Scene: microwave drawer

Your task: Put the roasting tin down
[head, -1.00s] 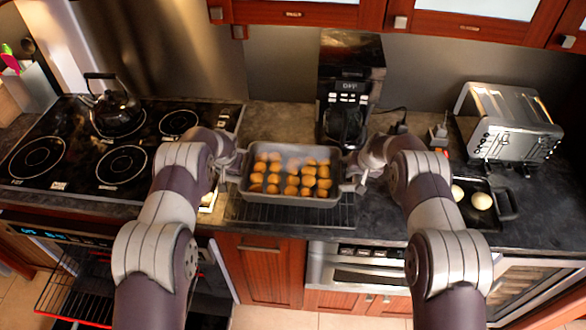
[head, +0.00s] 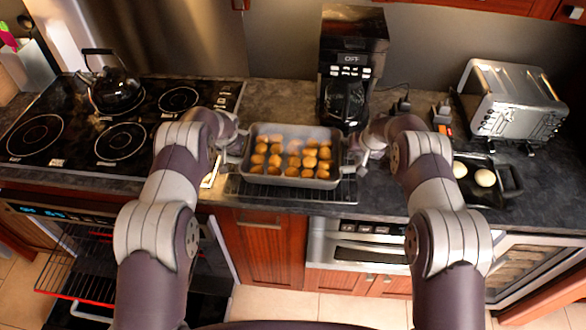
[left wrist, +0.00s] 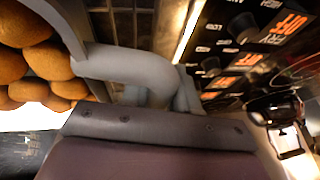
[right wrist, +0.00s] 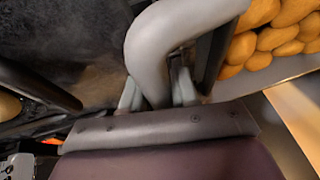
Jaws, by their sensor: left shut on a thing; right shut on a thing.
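The grey roasting tin (head: 292,182) is level between my two grippers, filled with several browned round potatoes (head: 290,158). It sits over the black wire rack (head: 250,192) on the counter; I cannot tell whether it touches the rack. My left gripper (head: 238,158) is shut on the tin's left handle, a grey loop that shows in the left wrist view (left wrist: 125,62). My right gripper (head: 350,168) is shut on the right handle, which shows in the right wrist view (right wrist: 150,55).
The coffee machine (head: 350,70) stands just behind the tin. The cooktop (head: 120,130) with a kettle (head: 112,90) is at left. A toaster (head: 512,105) and a dark pan (head: 505,185) with two pale round items are at right. The oven door at lower left is open.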

